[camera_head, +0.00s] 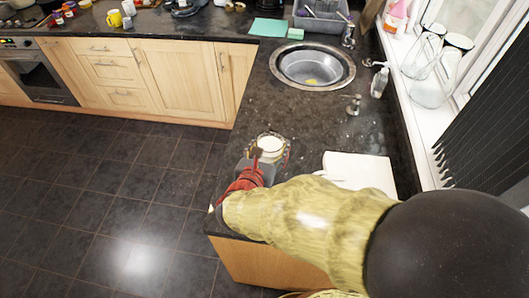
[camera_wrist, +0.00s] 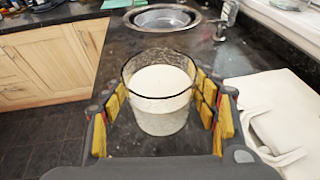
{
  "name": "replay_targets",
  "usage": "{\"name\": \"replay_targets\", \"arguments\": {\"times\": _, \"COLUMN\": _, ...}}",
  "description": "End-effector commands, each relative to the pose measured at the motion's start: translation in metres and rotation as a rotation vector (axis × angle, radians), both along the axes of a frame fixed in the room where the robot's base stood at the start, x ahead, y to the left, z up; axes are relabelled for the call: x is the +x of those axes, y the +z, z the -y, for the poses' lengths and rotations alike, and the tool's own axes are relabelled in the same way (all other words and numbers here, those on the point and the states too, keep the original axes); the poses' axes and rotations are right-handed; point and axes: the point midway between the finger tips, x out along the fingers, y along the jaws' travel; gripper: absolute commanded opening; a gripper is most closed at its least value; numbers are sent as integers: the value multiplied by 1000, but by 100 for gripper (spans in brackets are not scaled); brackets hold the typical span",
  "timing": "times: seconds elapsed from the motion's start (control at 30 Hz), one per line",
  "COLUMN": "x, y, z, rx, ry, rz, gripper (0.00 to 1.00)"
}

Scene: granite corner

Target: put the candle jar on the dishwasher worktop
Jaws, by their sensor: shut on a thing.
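The candle jar (camera_wrist: 160,112) is a clear glass with pale cream wax inside. In the wrist view it stands upright between the yellow-padded fingers of my gripper (camera_wrist: 163,115), which is shut on it. In the head view the jar (camera_head: 270,147) shows just beyond my gripper (camera_head: 266,163), over the near part of the dark granite worktop (camera_head: 310,110). I cannot tell whether its base touches the stone. My arm hides part of the counter's near end.
A round steel sink (camera_head: 312,67) lies farther along the counter. A white cloth or bag (camera_head: 358,172) lies right of my gripper. A soap bottle (camera_head: 380,80) and a tap stand by the sink. Glass jars (camera_head: 430,92) stand on the windowsill. Granite between jar and sink is clear.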

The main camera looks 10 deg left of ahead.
Motion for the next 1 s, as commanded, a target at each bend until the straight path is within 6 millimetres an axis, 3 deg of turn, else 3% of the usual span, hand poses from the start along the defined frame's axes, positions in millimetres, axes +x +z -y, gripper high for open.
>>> {"name": "replay_targets", "arguments": {"times": 0.07, "x": 16, "y": -12, "z": -8, "rx": 0, "ry": -3, "rz": -1, "gripper": 22}}
{"name": "replay_targets", "arguments": {"times": 0.2, "x": 32, "y": -37, "z": -18, "rx": -2, "ry": -2, "rz": -1, "gripper": 22}}
{"name": "replay_targets", "arguments": {"times": 0.33, "x": 43, "y": -50, "z": -25, "rx": 1, "ry": 0, "rz": 1, "gripper": 22}}
{"name": "replay_targets", "arguments": {"times": 0.57, "x": 50, "y": -59, "z": -29, "rx": 1, "ry": 0, "rz": 1, "gripper": 22}}
{"name": "replay_targets", "arguments": {"times": 0.83, "x": 54, "y": -94, "z": -31, "rx": 0, "ry": 0, "rz": 0, "gripper": 22}}
{"name": "replay_targets", "arguments": {"times": 1.0, "x": 54, "y": -94, "z": -32, "rx": 3, "ry": 0, "rz": 2, "gripper": 22}}
